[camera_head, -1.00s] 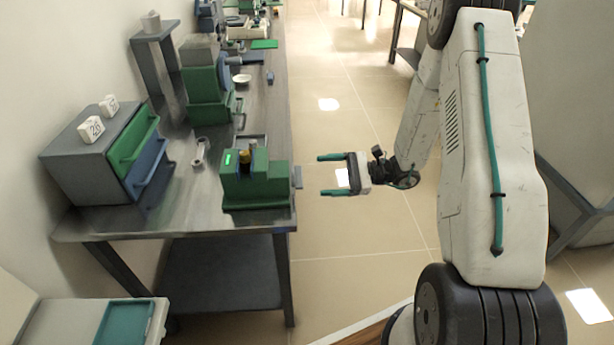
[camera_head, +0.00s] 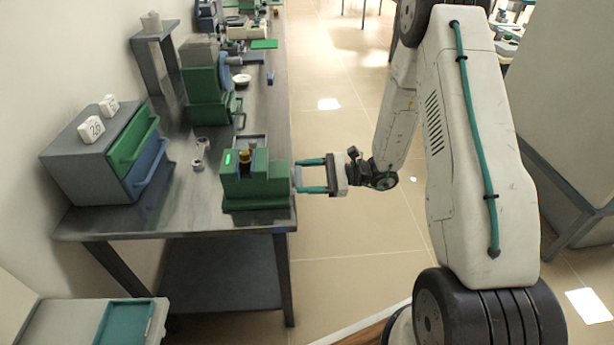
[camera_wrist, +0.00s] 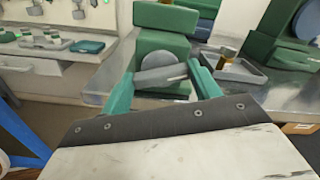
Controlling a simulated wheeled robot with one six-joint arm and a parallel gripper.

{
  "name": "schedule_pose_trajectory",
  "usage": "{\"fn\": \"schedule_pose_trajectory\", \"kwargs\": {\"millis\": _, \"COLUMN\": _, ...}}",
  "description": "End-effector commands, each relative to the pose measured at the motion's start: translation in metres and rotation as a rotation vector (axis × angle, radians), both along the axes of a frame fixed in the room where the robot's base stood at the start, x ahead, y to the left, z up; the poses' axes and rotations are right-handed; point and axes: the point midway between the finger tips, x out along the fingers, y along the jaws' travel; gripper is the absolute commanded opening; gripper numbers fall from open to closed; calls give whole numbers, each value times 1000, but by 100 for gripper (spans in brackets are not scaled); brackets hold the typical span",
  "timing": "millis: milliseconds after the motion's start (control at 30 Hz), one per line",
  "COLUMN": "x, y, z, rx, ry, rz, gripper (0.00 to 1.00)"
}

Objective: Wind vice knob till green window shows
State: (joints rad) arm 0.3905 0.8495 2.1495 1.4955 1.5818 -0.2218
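The green vice (camera_head: 255,190) sits at the right edge of the metal bench. A small bright green window (camera_head: 231,159) shows on its upper left part. Its grey knob (camera_wrist: 160,76), a round part with a crossbar, faces my gripper in the wrist view. My gripper (camera_head: 300,175) is open, with its two teal fingers pointing left at the vice's right side. In the wrist view the fingers (camera_wrist: 162,82) lie on either side of the knob. I cannot tell whether they touch it.
A grey cabinet (camera_head: 80,165) with green and blue drawers stands left on the bench (camera_head: 190,220). A wrench-like tool (camera_head: 199,153) lies between. A green machine (camera_head: 208,100) stands behind.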

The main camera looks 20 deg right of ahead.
Motion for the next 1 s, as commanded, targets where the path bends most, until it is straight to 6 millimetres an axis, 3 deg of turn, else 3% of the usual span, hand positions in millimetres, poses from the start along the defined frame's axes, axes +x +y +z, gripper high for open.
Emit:
{"fn": "schedule_pose_trajectory", "kwargs": {"millis": 333, "x": 1, "y": -1, "z": 0, "rx": 68, "ry": 210, "rz": 0, "gripper": 39}}
{"fn": "schedule_pose_trajectory", "kwargs": {"millis": 667, "x": 1, "y": -1, "z": 0, "rx": 76, "ry": 234, "rz": -1, "gripper": 39}}
{"fn": "schedule_pose_trajectory", "kwargs": {"millis": 700, "x": 1, "y": -1, "z": 0, "rx": 76, "ry": 234, "rz": -1, "gripper": 70}}
{"fn": "schedule_pose_trajectory", "kwargs": {"millis": 767, "x": 1, "y": -1, "z": 0, "rx": 76, "ry": 234, "rz": -1, "gripper": 84}}
{"fn": "schedule_pose_trajectory", "kwargs": {"millis": 1000, "x": 1, "y": 0, "z": 0, "rx": 76, "ry": 233, "rz": 0, "gripper": 84}}
